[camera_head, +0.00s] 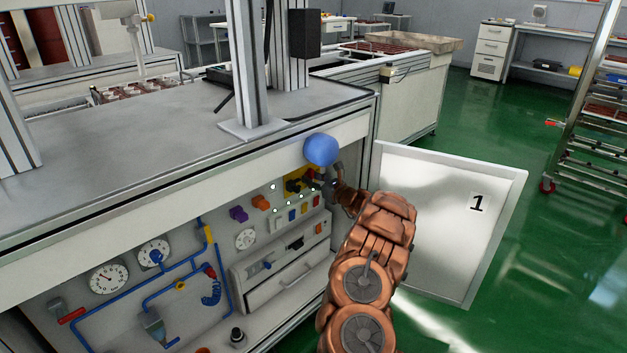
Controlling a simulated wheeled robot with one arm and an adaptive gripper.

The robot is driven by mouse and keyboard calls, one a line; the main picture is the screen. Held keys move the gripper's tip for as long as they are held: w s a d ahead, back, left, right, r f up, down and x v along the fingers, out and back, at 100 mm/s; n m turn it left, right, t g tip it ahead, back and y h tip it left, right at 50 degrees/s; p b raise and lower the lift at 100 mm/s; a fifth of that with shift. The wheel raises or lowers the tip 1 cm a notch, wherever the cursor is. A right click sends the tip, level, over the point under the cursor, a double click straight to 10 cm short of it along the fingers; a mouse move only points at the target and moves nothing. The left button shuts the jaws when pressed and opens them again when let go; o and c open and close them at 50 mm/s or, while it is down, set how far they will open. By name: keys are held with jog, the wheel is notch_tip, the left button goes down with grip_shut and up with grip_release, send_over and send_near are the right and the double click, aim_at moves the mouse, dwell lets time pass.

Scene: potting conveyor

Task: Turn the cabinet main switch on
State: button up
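The open cabinet (345,212) under the workbench shows its inner panel. A yellow plate with a dark rotary switch (293,186) sits at the upper right of this panel and looks like the main switch. My copper-coloured arm reaches in from the lower right. My gripper (322,178) is at the right end of the yellow plate, close to the switch. It partly covers that area. I cannot tell whether it touches the switch. The fingers are small and dark, and their opening is unclear. The switch's handle position is also unclear.
A blue ball (321,149) shows just above my gripper at the bench edge. The cabinet door (440,215), marked 1, stands open to the right behind my arm. Gauges (109,278) and blue pipes fill the panel's left.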

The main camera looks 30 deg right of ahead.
jog(key=shift+d, duration=0.15)
jog(key=shift+s+d, duration=0.2)
jog(key=shift+s, duration=0.25)
jog(key=v, duration=1.1)
jog(key=shift+a, duration=0.1)
